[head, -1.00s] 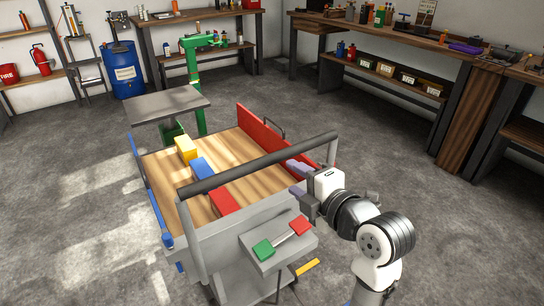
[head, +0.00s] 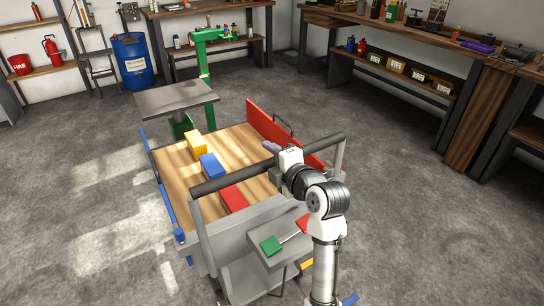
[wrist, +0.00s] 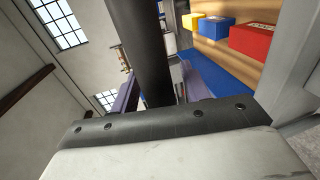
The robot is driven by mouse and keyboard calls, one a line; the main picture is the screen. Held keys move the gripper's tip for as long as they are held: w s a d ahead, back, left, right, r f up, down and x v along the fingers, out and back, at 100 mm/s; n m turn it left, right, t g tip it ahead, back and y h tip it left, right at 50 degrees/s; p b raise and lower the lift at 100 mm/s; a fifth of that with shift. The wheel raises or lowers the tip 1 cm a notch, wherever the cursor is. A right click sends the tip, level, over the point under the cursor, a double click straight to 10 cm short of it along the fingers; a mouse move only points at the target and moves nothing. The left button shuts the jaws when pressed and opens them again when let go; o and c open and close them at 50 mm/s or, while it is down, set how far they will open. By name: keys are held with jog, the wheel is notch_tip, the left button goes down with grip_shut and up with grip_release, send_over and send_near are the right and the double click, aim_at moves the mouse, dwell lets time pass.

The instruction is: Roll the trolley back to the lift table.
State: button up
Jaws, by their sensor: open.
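The trolley has a wooden deck (head: 175,182), a red side wall (head: 275,128) and a black push bar (head: 240,178). Yellow (head: 196,146), blue (head: 212,166) and red (head: 233,198) blocks sit on its deck. The lift table's grey top (head: 176,98) stands just beyond the trolley's far end; I cannot tell whether they touch. My gripper (head: 271,147) is at the right part of the push bar. In the wrist view the bar (wrist: 143,45) passes between the open purple fingers (wrist: 152,98). My arm hides part of the bar's right end.
A green column (head: 205,65) stands behind the lift table. A blue barrel (head: 133,62), shelves and workbenches (head: 400,35) line the walls. Floor is clear to the left and right.

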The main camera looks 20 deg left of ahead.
grip_shut()
jog(key=shift+a, duration=0.1)
dwell(0.3)
